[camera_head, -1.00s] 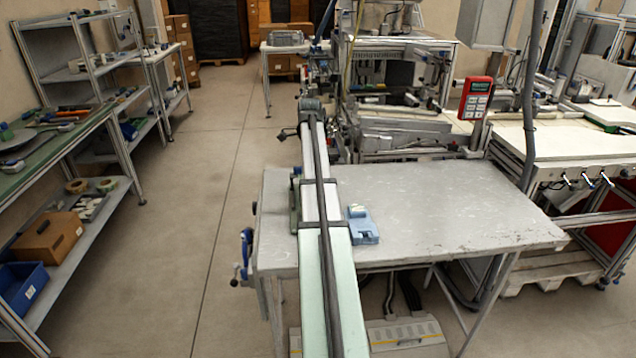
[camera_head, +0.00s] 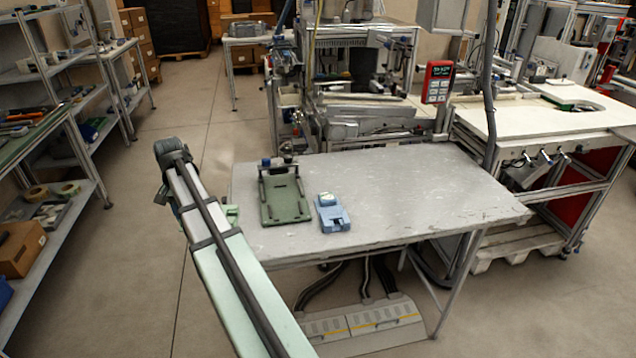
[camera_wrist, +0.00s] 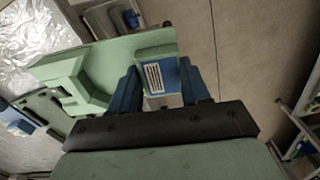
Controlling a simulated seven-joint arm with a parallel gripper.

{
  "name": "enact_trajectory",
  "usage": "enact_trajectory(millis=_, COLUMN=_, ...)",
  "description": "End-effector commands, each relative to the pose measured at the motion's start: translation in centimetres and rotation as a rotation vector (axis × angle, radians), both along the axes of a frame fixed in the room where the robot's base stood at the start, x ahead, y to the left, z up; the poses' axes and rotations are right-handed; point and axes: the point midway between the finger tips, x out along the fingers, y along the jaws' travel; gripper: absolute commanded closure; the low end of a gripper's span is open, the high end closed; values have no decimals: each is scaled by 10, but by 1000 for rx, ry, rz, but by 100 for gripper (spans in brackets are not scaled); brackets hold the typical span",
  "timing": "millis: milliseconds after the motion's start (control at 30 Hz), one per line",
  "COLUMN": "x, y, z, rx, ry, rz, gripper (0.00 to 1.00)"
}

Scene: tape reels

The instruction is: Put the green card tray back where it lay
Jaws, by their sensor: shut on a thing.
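The green card tray (camera_wrist: 105,75) is pale green with a stepped block at one end. In the wrist view it lies across my gripper (camera_wrist: 159,72), whose two blue fingers are shut on it around a blue part with a white striped label (camera_wrist: 155,78). In the head view, a small pale green piece (camera_head: 232,214), seemingly the tray, shows beside my arm at the table's left edge. My arm hides the gripper there. I cannot tell the tray's height above the table.
A darker green plate with a clamp (camera_head: 285,205) lies on the grey table (camera_head: 420,190), with a blue device (camera_head: 333,214) right of it. The table's middle and right are clear. Floor (camera_wrist: 255,50) shows beyond the tray. A shelf rack (camera_head: 60,215) stands at left.

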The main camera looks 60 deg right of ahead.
Motion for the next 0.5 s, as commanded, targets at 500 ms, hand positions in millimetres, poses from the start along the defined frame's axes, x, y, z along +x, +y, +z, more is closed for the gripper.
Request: enact_trajectory(millis=500, x=-5, y=134, z=-24, rx=0, ry=0, rz=637, gripper=90)
